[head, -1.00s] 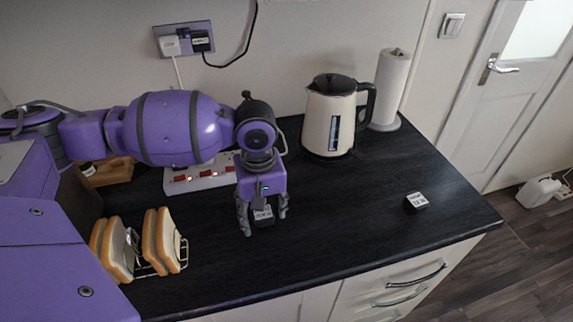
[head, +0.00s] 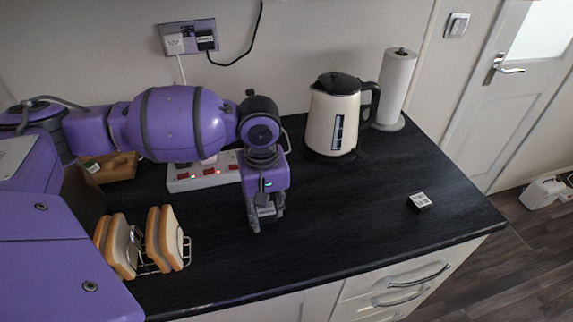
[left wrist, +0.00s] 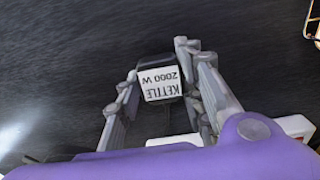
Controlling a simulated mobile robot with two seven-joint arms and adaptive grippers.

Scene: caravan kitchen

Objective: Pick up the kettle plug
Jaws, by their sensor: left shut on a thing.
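The kettle plug (left wrist: 160,84) is black with a white label reading "KETTLE 2000 W", upside down in the left wrist view. It sits between the fingers of my left gripper (left wrist: 165,92), which is shut on it. In the head view my left gripper (head: 266,221) points down over the dark worktop, in front of the power strip. The plug (head: 266,210) is partly hidden there by the fingers. I cannot tell whether it touches the worktop. The cream kettle (head: 321,128) with black lid and handle stands behind and to the right. My right gripper is not in view.
A white power strip (head: 186,184) with red switches lies behind the gripper. A toast rack with bread (head: 160,238) stands to the left. Another labelled black plug (head: 419,202) lies at the right. A paper roll (head: 395,88) stands beside the kettle. The worktop centre-right is clear.

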